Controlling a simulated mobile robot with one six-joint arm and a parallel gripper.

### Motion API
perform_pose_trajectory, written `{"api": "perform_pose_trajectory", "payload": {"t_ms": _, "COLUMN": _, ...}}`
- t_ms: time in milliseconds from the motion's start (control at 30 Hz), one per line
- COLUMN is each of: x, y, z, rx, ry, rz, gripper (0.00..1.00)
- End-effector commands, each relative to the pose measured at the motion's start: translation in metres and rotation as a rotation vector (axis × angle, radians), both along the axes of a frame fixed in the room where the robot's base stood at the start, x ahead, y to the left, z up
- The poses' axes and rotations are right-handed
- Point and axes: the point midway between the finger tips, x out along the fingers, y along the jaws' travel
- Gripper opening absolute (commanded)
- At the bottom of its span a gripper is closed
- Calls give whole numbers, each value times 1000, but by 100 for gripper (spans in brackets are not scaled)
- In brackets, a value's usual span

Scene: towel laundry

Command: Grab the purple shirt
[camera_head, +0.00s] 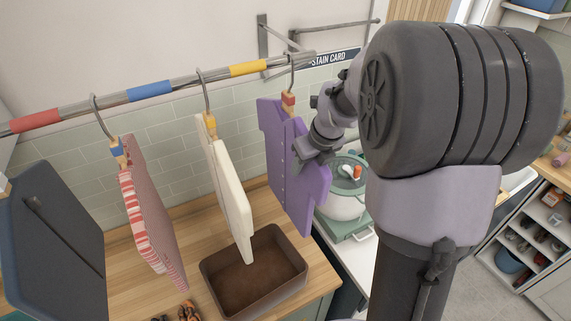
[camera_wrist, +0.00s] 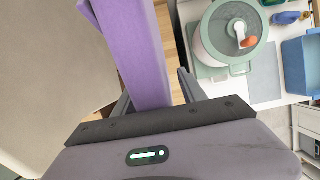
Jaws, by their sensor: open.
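The purple shirt (camera_head: 292,165) hangs from a hook with a red clip on the rail, at the right end of the row of hanging cloths. My gripper (camera_head: 318,150) is at its right edge in the head view, where the fingers are partly hidden. In the wrist view the purple shirt (camera_wrist: 134,50) runs down between the two fingers of my open gripper (camera_wrist: 153,88). The fingers stand on either side of the shirt, with a visible gap at the right finger; contact at the left is unclear.
A cream towel (camera_head: 228,185) and a red-striped towel (camera_head: 148,215) hang to the left on the same rail (camera_head: 190,83). A brown bin (camera_head: 256,278) stands on the wooden counter below. A pot with a green lid (camera_head: 345,195) stands behind my gripper.

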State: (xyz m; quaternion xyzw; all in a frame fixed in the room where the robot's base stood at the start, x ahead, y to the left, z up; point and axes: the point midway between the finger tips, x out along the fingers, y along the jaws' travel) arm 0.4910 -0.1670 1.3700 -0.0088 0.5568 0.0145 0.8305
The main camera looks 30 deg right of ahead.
Motion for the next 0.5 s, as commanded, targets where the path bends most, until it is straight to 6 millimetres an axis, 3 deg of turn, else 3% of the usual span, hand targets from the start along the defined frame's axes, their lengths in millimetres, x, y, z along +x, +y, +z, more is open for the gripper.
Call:
{"api": "perform_pose_trajectory", "payload": {"t_ms": 133, "x": 0, "y": 0, "z": 1, "rx": 0, "ry": -1, "rz": 0, "gripper": 47}}
{"api": "perform_pose_trajectory", "payload": {"t_ms": 367, "x": 0, "y": 0, "z": 1, "rx": 0, "ry": -1, "rz": 0, "gripper": 2}}
{"api": "perform_pose_trajectory", "payload": {"t_ms": 500, "x": 0, "y": 0, "z": 1, "rx": 0, "ry": 0, "rz": 0, "gripper": 0}}
